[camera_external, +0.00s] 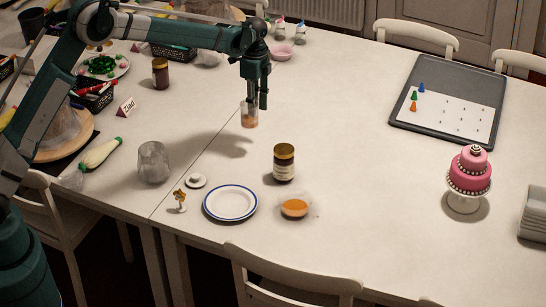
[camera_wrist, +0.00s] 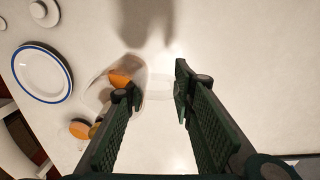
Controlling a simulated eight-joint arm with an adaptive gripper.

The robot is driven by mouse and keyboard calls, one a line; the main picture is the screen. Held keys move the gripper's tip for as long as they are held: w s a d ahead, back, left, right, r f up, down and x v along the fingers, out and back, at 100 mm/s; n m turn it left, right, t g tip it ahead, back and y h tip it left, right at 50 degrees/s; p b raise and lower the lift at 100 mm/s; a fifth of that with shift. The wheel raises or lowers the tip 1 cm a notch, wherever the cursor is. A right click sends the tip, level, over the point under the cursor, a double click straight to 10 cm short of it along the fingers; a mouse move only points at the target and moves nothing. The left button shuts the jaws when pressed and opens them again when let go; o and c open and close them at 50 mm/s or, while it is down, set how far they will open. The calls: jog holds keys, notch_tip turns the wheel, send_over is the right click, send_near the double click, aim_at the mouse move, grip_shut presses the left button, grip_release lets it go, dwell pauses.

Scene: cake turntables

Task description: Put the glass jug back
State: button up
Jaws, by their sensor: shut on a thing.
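My gripper (camera_external: 252,104) points down above the table, left of the middle of the external view. It is shut on a small clear glass vessel, which I take as the glass jug (camera_external: 249,119), with something orange showing in its lower part. In the wrist view my fingers (camera_wrist: 158,92) stand apart, with a faint clear outline around and between them. An orange patch (camera_wrist: 120,77) shows beside the left finger. The jug's handle and spout cannot be made out. A shadow lies on the table below and left of it.
Another clear glass vessel (camera_external: 152,162) stands left. A pink cake (camera_external: 470,170) and a grey tray (camera_external: 410,112) are right. The table's middle right is clear.

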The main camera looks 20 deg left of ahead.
jog(key=shift+d+f, duration=0.1)
jog(key=shift+f, duration=0.8)
jog(key=shift+f+b, duration=0.4)
jog(key=shift+f, duration=2.7)
jog(key=shift+f, duration=1.9)
jog(key=shift+f+b, duration=0.1)
jog(key=shift+b, duration=0.25)
jog(key=o, duration=1.2)
notch_tip(320, 180, up, 12)
jog(key=shift+w+r+p, duration=0.15)
jog(key=shift+p, duration=0.75)
